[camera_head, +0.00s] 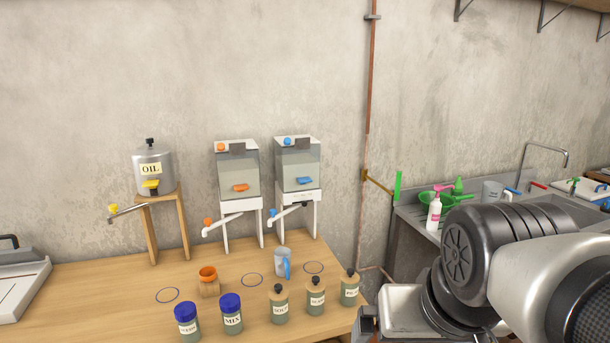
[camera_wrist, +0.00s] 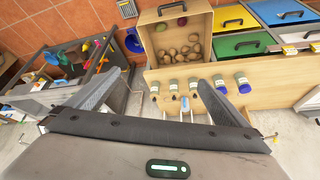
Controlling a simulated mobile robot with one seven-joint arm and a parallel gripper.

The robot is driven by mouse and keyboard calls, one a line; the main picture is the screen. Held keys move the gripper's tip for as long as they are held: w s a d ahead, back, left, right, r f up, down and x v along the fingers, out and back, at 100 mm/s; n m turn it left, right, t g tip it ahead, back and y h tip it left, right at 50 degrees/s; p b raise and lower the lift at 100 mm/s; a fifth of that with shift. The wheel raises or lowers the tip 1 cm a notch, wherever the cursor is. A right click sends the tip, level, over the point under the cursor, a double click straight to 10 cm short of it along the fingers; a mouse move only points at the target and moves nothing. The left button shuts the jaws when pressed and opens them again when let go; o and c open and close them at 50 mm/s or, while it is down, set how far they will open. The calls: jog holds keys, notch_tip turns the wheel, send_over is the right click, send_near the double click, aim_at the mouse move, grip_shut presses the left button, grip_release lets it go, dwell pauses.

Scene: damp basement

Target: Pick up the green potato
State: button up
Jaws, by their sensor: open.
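An open wooden box (camera_wrist: 149,60) holding several brown potatoes (camera_wrist: 178,50) shows in the upper middle of the wrist view. A few darker round items lie in the upper part of the box. In the head view neither the box nor the fingers show; only my arm shows at the right.
A wooden table (camera_head: 130,285) carries several labelled bottles, a blue-handled cup (camera_head: 282,262) and dispensers (camera_head: 297,165). A sink (camera_head: 408,215) with a pink-topped bottle (camera_head: 434,213) is at the right. The wrist view shows green (camera_wrist: 238,44), yellow and blue lidded bins right of the box.

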jog(key=shift+s+n, duration=0.3)
jog(key=shift+s, duration=0.3)
